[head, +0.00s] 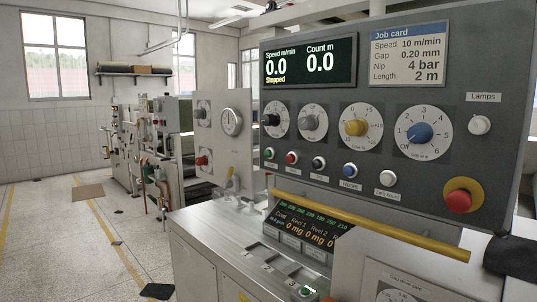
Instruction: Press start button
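A grey control panel (420,180) fills the right of the head view. In its lower button row, a green button (269,153) sits at the far left; its label is too small to read. Beside it are a red button (292,158), a black button (318,163), a blue button (350,170) labelled Reset and a white button (387,178) that seems to read Zero count. The display (308,62) shows speed 0.0, count 0.0 and "Stopped". I cannot make out either gripper in this view.
A yellow bar (370,225) crosses in front of the panel's lower edge. A red mushroom button (459,201) is at lower right. Several dials (420,133) sit above the buttons. A metal cabinet top (215,235) extends left below. Open floor (60,240) lies at left.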

